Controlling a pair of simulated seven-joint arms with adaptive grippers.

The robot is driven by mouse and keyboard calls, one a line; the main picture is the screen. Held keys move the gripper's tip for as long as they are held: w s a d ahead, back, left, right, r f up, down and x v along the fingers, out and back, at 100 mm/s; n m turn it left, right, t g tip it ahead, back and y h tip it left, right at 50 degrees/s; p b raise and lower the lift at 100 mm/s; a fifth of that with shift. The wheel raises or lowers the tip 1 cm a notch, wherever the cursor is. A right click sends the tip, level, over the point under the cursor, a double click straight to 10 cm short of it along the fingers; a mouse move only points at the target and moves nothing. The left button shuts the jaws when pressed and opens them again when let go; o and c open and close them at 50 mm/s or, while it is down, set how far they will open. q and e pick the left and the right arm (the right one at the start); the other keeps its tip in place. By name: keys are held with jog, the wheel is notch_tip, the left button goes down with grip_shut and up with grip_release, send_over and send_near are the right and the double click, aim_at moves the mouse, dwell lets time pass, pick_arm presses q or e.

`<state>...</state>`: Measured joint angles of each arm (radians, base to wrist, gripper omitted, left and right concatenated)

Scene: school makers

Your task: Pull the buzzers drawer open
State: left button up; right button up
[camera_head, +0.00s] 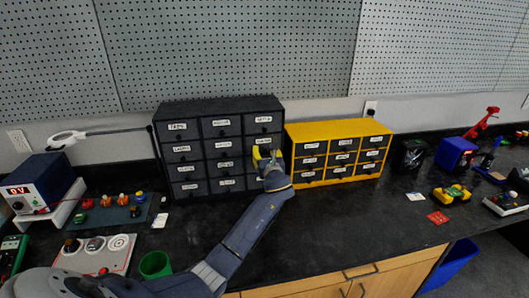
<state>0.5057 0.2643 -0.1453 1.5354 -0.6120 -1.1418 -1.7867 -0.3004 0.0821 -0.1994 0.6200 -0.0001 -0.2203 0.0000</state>
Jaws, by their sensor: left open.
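A dark grey drawer cabinet (194,152) stands against the back wall, with small labelled drawers in three columns. Its drawers all look closed, but my gripper hides part of the right column. The labels are too small to read surely, so I cannot tell which drawer is the buzzers one. My left gripper (267,154) is open, with yellow fingertips, in front of the lower right column of this cabinet. I cannot tell whether it touches a handle. A yellow drawer cabinet (289,139) stands just to the right, its labelled drawers closed. My right gripper is not in view.
A power supply (38,183), a board with small coloured parts (108,216) and a green cup (155,264) are at left. The black bench before the yellow cabinet is clear.

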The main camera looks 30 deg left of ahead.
pick_arm(q)
jog(key=shift+o, duration=0.2)
jog(key=shift+a, duration=0.1)
grip_shut()
dwell(0.5)
